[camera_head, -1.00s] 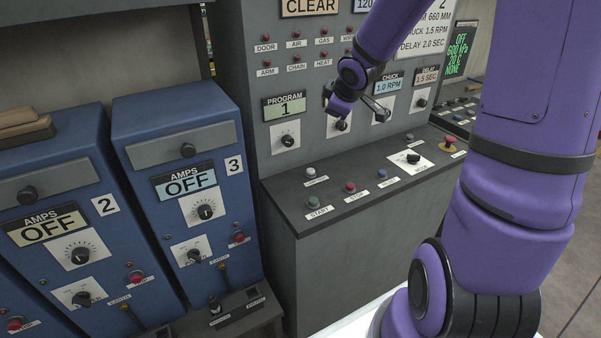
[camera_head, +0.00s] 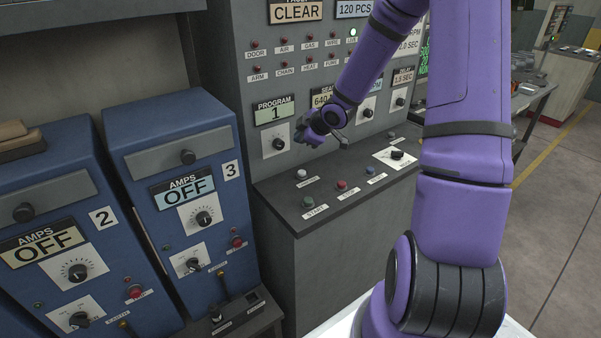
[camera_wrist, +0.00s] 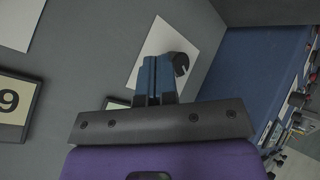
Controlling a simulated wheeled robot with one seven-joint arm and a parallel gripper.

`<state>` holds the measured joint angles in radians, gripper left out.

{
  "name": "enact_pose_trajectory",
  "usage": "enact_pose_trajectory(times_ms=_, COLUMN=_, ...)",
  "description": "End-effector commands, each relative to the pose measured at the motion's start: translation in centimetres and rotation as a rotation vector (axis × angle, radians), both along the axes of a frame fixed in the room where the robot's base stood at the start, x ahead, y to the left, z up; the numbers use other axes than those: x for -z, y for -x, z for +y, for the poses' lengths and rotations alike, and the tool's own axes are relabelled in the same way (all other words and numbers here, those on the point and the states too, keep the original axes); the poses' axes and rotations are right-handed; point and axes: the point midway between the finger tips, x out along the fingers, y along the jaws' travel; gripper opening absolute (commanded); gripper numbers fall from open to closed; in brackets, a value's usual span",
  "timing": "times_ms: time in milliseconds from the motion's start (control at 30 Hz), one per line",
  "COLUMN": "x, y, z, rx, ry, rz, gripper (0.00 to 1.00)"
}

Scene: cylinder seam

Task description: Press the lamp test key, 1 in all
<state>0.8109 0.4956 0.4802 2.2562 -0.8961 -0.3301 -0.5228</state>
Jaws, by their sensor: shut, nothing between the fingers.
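A small white-grey key (camera_head: 302,174) sits on the sloped desk of the grey control cabinet, behind the green START key (camera_head: 308,202). Its label is too small to read, so I cannot tell for sure that it is the lamp test key. A red key (camera_head: 342,185) and a blue key (camera_head: 370,171) stand to its right. My gripper (camera_head: 304,138) is above and behind the white-grey key, near the cabinet face, apart from the key. In the wrist view my gripper (camera_wrist: 155,62) is shut and empty, beside a black knob (camera_wrist: 181,63) on a white plate.
The program knob (camera_head: 278,144) is close left of my gripper. One lamp (camera_head: 353,31) in the upper rows glows white; the others in view look dark red. A mode knob (camera_head: 397,155) is at the desk's right. Blue power units (camera_head: 190,185) stand left.

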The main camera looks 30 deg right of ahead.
Motion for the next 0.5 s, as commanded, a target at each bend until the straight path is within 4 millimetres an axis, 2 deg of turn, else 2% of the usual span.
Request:
enact_pose_trajectory(times_ms=267, x=0.8, y=0.0, z=0.1, rx=-0.002, ry=-0.002, rz=0.002, gripper=0.0)
enact_pose_trajectory(times_ms=500, x=3.5, y=0.0, z=0.1, rx=-0.001, ry=-0.002, rz=0.003, gripper=0.0)
